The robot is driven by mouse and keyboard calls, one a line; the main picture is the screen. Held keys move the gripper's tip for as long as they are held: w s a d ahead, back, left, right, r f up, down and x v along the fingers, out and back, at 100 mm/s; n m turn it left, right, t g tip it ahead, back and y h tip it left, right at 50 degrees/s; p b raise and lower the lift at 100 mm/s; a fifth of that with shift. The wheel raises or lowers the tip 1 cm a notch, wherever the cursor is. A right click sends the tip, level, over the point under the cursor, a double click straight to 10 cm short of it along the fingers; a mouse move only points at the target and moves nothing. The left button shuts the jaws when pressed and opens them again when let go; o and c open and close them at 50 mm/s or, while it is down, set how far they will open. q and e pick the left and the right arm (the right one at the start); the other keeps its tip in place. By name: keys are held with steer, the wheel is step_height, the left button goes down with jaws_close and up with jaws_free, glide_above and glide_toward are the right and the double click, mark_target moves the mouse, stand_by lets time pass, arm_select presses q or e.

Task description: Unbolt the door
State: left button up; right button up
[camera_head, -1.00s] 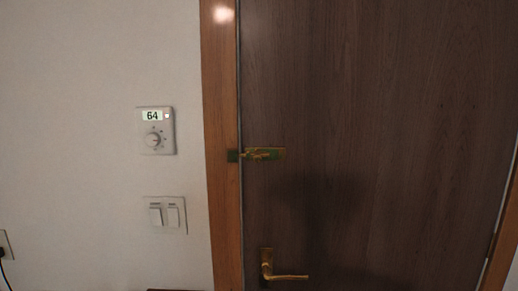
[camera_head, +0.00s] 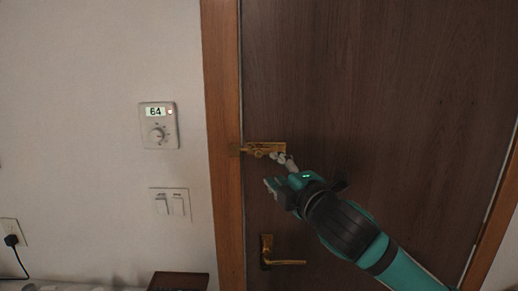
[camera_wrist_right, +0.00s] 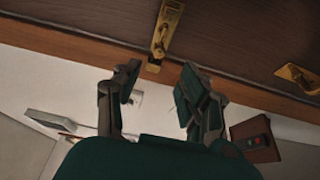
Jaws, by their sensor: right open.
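A brass slide bolt (camera_head: 263,149) is mounted on the left edge of the dark brown door (camera_head: 390,110) and reaches to the wooden frame. It also shows in the right wrist view (camera_wrist_right: 168,22), at the top and beyond the fingers. My right gripper (camera_head: 277,172) is just below and right of the bolt. Its fingers are apart, and the wrist view shows nothing between them (camera_wrist_right: 155,85). One finger appears close to the bolt's right end; I cannot tell whether it touches. My left gripper is not in view.
A brass door handle (camera_head: 280,262) sits below the bolt. The wooden door frame (camera_head: 222,150) runs along the left. A thermostat (camera_head: 158,126) and light switches (camera_head: 169,203) are on the wall. A dark brown object (camera_head: 178,281) stands low by the frame.

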mark_target(260, 155)
steer(key=p+x, duration=0.3)
steer(key=x, duration=0.6)
steer(key=shift+w+a+r, duration=0.1)
steer(key=shift+w+r, duration=0.05)
steer(key=shift+w, duration=0.05)
steer(key=shift+w+a, duration=0.25)
steer(key=shift+w, duration=0.25)
steer(key=shift+c, duration=0.4)
jaws_close()
